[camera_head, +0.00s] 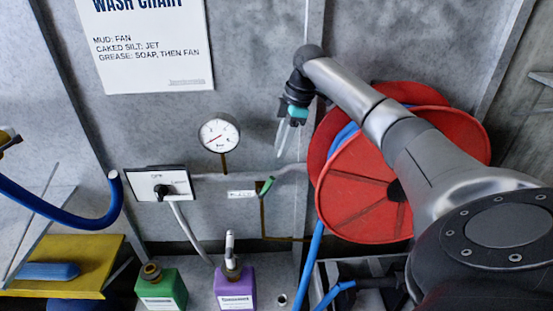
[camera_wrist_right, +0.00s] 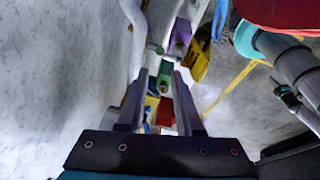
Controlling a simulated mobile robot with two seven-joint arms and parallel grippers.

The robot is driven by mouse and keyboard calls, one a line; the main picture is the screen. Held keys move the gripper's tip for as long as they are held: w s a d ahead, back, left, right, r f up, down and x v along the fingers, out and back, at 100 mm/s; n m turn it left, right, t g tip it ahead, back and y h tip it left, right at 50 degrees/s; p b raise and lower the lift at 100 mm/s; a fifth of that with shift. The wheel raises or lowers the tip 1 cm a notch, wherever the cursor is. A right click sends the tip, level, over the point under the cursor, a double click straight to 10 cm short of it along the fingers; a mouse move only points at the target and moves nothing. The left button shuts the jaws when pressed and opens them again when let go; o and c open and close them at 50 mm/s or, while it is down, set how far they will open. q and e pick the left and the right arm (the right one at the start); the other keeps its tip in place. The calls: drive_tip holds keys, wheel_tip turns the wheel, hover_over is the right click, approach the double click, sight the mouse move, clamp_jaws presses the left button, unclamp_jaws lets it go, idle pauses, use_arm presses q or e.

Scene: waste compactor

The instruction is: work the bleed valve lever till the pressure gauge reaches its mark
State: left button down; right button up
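The round white pressure gauge (camera_head: 219,135) hangs on the grey wall left of centre. Its red needle seems to point to the lower left; its mark is too small to read. A small green lever (camera_head: 265,187) sits on the pale pipe below and right of the gauge, beside a small white label. I take it to be the bleed valve lever. My right gripper (camera_head: 282,145) hangs above and right of the lever, fingers down, apart from it. In the right wrist view my right gripper (camera_wrist_right: 160,75) shows two separated fingers with nothing held.
A red hose reel (camera_head: 365,205) with blue hose stands right, behind my right arm. A switch panel (camera_head: 160,184) is left of the lever. A green bottle (camera_head: 162,292) and a purple bottle (camera_head: 235,287) stand below. A yellow shelf (camera_head: 75,262) is lower left.

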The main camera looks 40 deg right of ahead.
drive_tip(key=shift+s+d+r, duration=0.15)
drive_tip(key=shift+r, duration=0.55)
